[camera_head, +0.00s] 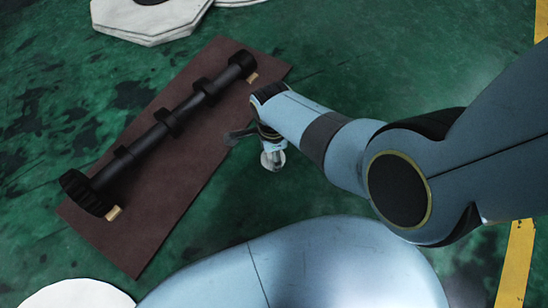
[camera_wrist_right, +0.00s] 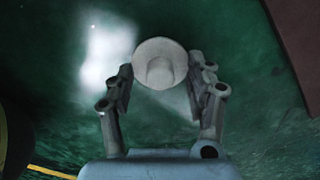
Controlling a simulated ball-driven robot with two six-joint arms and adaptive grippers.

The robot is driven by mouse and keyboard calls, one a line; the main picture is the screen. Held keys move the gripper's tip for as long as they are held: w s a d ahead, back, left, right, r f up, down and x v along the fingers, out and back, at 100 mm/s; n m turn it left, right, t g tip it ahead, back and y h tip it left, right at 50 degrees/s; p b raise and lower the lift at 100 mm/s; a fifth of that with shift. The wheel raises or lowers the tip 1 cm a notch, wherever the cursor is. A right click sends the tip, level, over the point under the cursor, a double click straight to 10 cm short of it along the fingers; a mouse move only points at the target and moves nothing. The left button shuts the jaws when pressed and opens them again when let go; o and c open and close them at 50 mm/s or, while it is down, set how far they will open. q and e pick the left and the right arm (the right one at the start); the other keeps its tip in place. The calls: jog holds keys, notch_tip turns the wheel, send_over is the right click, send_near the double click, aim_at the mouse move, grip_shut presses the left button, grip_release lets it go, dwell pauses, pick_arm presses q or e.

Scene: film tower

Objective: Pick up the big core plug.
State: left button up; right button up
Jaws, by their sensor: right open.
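The big core plug (camera_head: 273,160) is a pale metal piece standing on the green floor, just right of the brown mat. In the right wrist view it is a round grey disc (camera_wrist_right: 160,48) with a raised knob in its middle. My right gripper (camera_wrist_right: 160,68) is open, with one finger on each side of the plug. I cannot tell whether either finger touches it. In the head view the right gripper (camera_head: 258,140) is at the plug, partly hidden by its own wrist. My left gripper is not in view.
A long black shaft (camera_head: 160,130) with several collars lies on the brown mat (camera_head: 150,235), with small tan blocks by its ends. White slabs (camera_head: 150,22) lie at the top, and a white round piece (camera_head: 78,295) at bottom left. Yellow floor lines run at right.

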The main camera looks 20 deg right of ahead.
jog(key=shift+c, duration=0.2)
grip_shut()
dwell(0.3)
